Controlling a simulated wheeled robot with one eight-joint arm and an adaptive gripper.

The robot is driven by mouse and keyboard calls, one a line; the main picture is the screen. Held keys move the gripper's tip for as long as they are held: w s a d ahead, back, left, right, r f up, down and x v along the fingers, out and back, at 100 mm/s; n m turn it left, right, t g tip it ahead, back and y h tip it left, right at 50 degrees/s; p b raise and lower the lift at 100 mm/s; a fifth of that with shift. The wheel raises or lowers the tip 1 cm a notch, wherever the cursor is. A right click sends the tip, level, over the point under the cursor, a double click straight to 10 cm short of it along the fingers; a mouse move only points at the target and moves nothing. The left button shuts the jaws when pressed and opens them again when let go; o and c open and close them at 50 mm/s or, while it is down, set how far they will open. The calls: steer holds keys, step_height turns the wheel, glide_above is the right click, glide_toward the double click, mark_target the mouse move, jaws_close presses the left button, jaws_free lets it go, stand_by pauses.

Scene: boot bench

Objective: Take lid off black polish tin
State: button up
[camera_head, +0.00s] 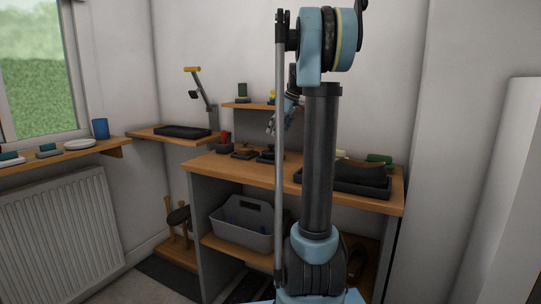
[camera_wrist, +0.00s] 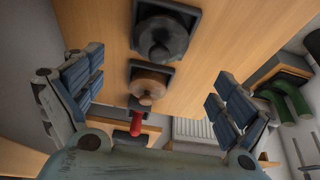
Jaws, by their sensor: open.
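The black polish tin (camera_wrist: 163,38) is a dark round tin with a knob-like part on top, sitting on a dark square base at the top of the wrist view. In the head view, the black tin (camera_head: 268,156) stands on the bench, partly behind my arm. My gripper (camera_wrist: 155,80) is open and empty, its blue-padded fingers wide apart above the bench. The black tin lies beyond the fingers, and I see no contact. My gripper (camera_head: 272,124) is partly hidden by my arm in the head view.
A brown tin (camera_wrist: 150,82) on a similar base lies between the fingers in the picture, with a red-handled item (camera_wrist: 136,122) below it. On the bench (camera_head: 215,164), a dark tray (camera_head: 345,182) stands to the right. A small shelf (camera_head: 240,106) is above the tins.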

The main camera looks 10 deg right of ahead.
mark_target(272, 145)
steer(key=shift+x, duration=4.6)
steer(key=shift+w, duration=0.15)
steer(key=c, duration=0.9)
